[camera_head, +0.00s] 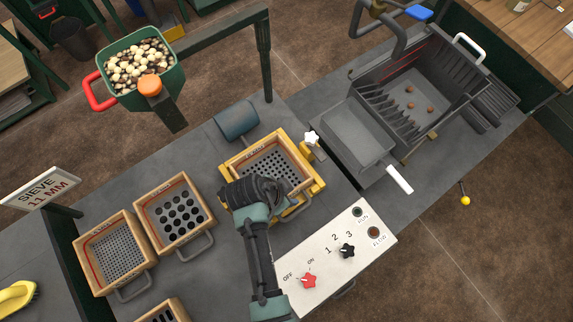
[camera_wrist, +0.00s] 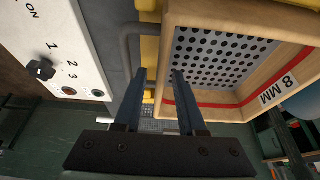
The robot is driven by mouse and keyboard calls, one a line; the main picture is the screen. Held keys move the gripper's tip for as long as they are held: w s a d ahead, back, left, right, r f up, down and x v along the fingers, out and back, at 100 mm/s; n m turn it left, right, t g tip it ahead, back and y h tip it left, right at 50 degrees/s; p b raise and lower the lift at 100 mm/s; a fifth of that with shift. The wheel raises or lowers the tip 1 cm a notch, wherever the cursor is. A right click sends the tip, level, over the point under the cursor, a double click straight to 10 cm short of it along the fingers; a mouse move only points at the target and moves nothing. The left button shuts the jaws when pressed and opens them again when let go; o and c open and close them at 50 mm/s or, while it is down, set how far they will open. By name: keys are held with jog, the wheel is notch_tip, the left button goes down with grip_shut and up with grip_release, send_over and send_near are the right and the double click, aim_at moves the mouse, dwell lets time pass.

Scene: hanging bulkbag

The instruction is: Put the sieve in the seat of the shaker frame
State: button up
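A wooden sieve with a perforated metal plate (camera_head: 268,158) is in or on the yellow seat of the shaker frame (camera_head: 315,186). I cannot tell whether it lies fully down. In the wrist view the sieve (camera_wrist: 222,57) shows a red line and an "8 MM" label, and its grey handle loop (camera_wrist: 127,42) shows beside the wall. My gripper (camera_head: 252,190) is over the sieve's near edge. In the wrist view my gripper's fingers (camera_wrist: 159,74) are apart near the sieve's corner, with nothing clearly clamped between them. The head view hides the fingertips.
A sign (camera_head: 42,188) reads "SIEVE 11 MM". Two other sieves stand left: fine holes (camera_head: 115,252) and large holes (camera_head: 174,212). A control panel (camera_head: 335,258) is close on the right.

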jog(key=v, duration=1.2)
jog(key=w+a+r+n+t+y, duration=0.25)
jog(key=w+r+t, duration=0.55)
jog(key=w+r, duration=0.85)
notch_tip(320, 180, up, 19)
jog(key=w+d+n+t+y, duration=0.1)
jog(key=w+n+t, duration=0.2)
jog(key=t, duration=0.2)
jog(key=s+d+r+n+t, duration=0.1)
jog(key=s+r+t, duration=0.3)
jog(key=r, duration=0.6)
jog(key=s+d+r+n+t, duration=0.2)
jog(key=s+r+t, duration=0.2)
jog(key=r, duration=0.6)
jog(key=s+d+r+n+t, duration=0.2)
jog(key=s+r, duration=0.3)
jog(key=r, duration=0.6)
jog(key=shift+t, duration=0.9)
jog(key=shift+d, duration=0.15)
